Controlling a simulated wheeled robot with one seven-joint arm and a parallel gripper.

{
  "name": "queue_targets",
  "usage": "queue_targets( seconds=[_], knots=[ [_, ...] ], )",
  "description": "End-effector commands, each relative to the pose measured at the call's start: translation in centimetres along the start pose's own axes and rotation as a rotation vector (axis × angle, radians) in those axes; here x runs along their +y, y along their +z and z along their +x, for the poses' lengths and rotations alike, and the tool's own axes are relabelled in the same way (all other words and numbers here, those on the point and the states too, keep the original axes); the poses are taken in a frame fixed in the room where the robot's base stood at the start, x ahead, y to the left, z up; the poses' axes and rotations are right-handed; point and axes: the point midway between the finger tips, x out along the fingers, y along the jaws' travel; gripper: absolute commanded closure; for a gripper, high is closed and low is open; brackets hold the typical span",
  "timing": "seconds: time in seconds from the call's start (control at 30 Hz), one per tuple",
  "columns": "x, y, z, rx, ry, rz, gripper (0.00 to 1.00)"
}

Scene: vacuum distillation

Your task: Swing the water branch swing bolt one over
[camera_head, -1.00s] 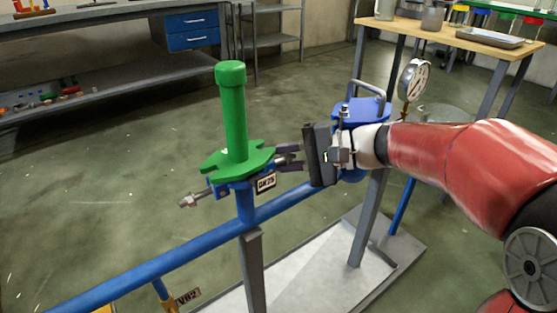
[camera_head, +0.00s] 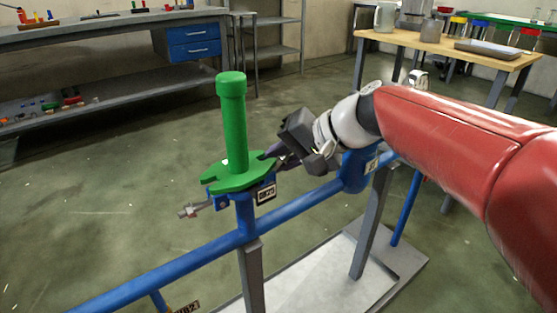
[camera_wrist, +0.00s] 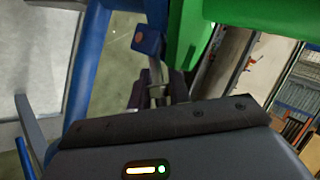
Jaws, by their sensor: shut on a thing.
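A green capped pipe (camera_head: 235,125) with a green lugged flange (camera_head: 240,180) stands upright on the blue branch fitting (camera_head: 246,212). One swing bolt (camera_head: 192,210) sticks out to the left, below the flange, with its nut at the outer end. My gripper (camera_head: 275,156) is at the right lug of the flange, tilted down to the left. In the wrist view its dark fingers (camera_wrist: 155,90) are shut on a grey swing bolt (camera_wrist: 156,91), close beside the green flange (camera_wrist: 192,30). Most of this bolt is hidden by the fingers.
A blue pipe (camera_head: 165,268) runs across below, on grey posts (camera_head: 253,275) over a pale base plate (camera_head: 310,285). My arm covers much of the blue vessel at the right. A wooden table (camera_head: 440,45) and a grey bench (camera_head: 100,30) stand behind. The floor between is clear.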

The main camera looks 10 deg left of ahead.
Motion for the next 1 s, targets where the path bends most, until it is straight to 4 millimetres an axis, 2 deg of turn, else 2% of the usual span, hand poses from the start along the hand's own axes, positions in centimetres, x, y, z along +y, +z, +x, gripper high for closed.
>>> queue_targets(
  seconds=[0.5, 0.53, 0.6, 1.0],
  knots=[
    [-0.10, 0.09, 0.00, 0.006, 0.014, -0.015, 1.00],
    [-0.10, 0.09, 0.00, 0.006, 0.014, -0.015, 0.78],
    [-0.10, 0.09, 0.00, 0.006, 0.014, -0.015, 0.70],
    [-0.18, 0.10, 0.01, 0.006, 0.012, -0.016, 0.70]
  ],
)
